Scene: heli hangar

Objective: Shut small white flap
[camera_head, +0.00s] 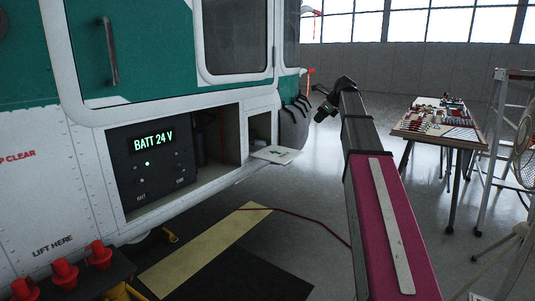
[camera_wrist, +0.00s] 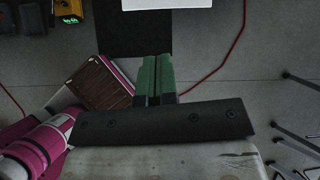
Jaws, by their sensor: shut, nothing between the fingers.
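The small white flap (camera_head: 277,154) hangs open on the side of the green and white helicopter, lying about level below a small opening (camera_head: 261,128). It has a small dark mark on top. In the wrist view a white panel (camera_wrist: 166,4), apparently this flap, shows at the top edge, beyond my fingertips. My gripper (camera_head: 326,108) is at the end of my raised arm, to the right of the flap and apart from it. In the wrist view its green fingers (camera_wrist: 155,72) are together with nothing between them.
A larger open bay with a "BATT 24 V" panel (camera_head: 153,143) is left of the flap. Red-capped items (camera_head: 66,272) stand at lower left. A red cable (camera_head: 310,216) crosses the floor. A table with parts (camera_head: 440,128), a ladder and a fan (camera_head: 524,150) stand at right.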

